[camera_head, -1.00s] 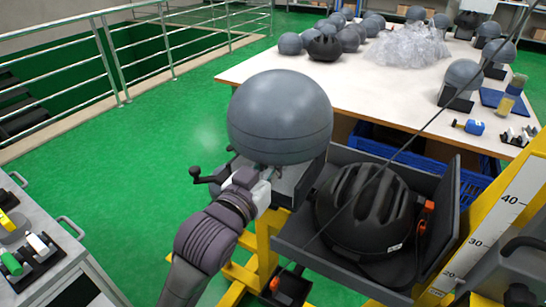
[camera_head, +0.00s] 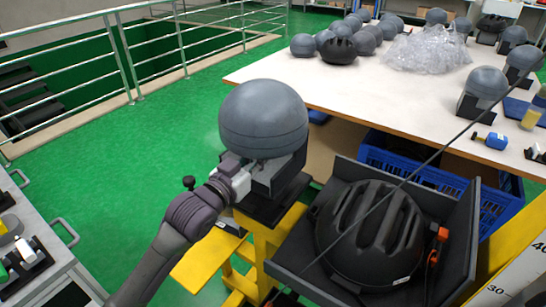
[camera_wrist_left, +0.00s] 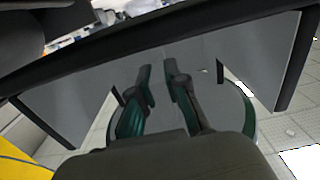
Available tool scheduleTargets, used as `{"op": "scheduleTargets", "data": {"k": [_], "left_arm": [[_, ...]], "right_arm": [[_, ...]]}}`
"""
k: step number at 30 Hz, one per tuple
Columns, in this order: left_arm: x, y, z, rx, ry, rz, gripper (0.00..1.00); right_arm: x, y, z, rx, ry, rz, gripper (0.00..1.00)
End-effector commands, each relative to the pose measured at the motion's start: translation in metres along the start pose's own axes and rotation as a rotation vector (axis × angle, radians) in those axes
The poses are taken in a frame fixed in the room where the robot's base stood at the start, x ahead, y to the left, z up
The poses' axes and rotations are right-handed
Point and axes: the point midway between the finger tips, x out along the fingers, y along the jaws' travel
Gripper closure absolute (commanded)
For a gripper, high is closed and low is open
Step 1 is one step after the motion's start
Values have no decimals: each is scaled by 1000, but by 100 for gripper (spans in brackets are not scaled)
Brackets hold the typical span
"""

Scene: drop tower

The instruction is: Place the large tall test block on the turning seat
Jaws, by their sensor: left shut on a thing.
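The large tall test block (camera_head: 264,118), a grey rounded head form on a squared base, is upright in the head view. It stands over the dark plate of the turning seat (camera_head: 272,207), on a yellow stand. Whether its base touches the plate cannot be told. My left gripper (camera_head: 241,178) is shut on the block's lower part from the left and hides part of its base. In the left wrist view, the fingers (camera_wrist_left: 160,88) are close together against grey surfaces. My right gripper is not in view.
A black helmet (camera_head: 370,230) sits in a dark open tray (camera_head: 440,265) right of the seat. Behind stands a white table (camera_head: 400,95) with several head forms and clear wrap (camera_head: 428,48). A blue crate (camera_head: 500,210) is under it. A grey cabinet (camera_head: 50,265) is at left; green floor between is clear.

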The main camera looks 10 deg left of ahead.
Motion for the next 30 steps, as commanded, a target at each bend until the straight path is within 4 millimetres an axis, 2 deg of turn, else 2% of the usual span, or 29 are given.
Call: {"op": "scheduleTargets", "data": {"k": [6, 15, 28, 29, 30], "left_arm": [[2, -11, 3, 1, 13, 0, 100], [2, -10, 38, -1, 11, 1, 100], [2, -10, 43, 1, 13, 1, 100], [2, -10, 48, 0, 1, 0, 83], [2, -10, 48, 0, 1, 0, 76]], "right_arm": [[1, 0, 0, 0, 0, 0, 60], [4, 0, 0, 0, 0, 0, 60], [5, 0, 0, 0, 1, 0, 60], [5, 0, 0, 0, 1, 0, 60], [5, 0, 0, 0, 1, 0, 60]]}}
